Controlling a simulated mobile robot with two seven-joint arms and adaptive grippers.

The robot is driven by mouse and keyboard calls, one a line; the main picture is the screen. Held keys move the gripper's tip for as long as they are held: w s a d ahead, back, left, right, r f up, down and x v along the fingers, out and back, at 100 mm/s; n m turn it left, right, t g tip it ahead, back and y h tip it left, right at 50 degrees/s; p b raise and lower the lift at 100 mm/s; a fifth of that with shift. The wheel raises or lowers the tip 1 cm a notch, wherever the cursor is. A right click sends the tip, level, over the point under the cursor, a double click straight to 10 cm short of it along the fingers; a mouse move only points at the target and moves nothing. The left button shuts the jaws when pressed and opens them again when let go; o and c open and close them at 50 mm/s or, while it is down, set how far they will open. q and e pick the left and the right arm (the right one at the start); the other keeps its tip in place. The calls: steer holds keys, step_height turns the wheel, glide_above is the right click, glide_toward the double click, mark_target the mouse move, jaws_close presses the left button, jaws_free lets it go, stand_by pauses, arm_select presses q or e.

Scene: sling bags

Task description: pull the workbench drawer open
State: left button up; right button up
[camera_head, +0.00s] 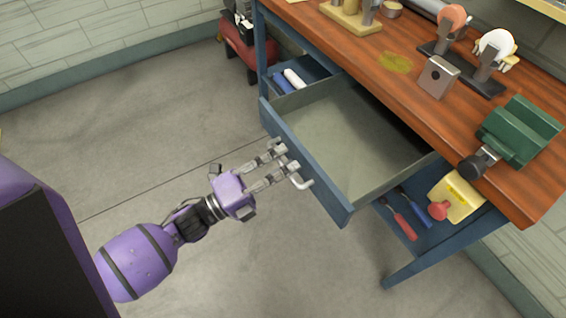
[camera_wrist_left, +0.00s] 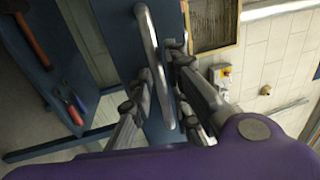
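The workbench drawer (camera_head: 345,135) is pulled well out from under the wooden top, its grey inside bare. Its blue front (camera_head: 326,190) carries a pale bar handle (camera_head: 303,183); the handle also shows in the left wrist view (camera_wrist_left: 146,28). My left gripper (camera_head: 288,157) is at the handle, its two fingers spread apart. In the left wrist view the fingers (camera_wrist_left: 160,62) lie on either side of the bar, close to it. Whether a fingertip touches the bar is not clear. My right gripper is in neither view.
The workbench top (camera_head: 385,85) holds a green vise (camera_head: 520,130), a metal block (camera_head: 438,77) and stands. The lower shelf (camera_head: 425,235) holds screwdrivers and a yellow item (camera_head: 455,197). The floor left of the drawer is clear.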

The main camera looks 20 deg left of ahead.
arm_select(q)
steer(key=shift+a, duration=0.1)
steer(key=v, duration=1.2)
stand_by(0.4)
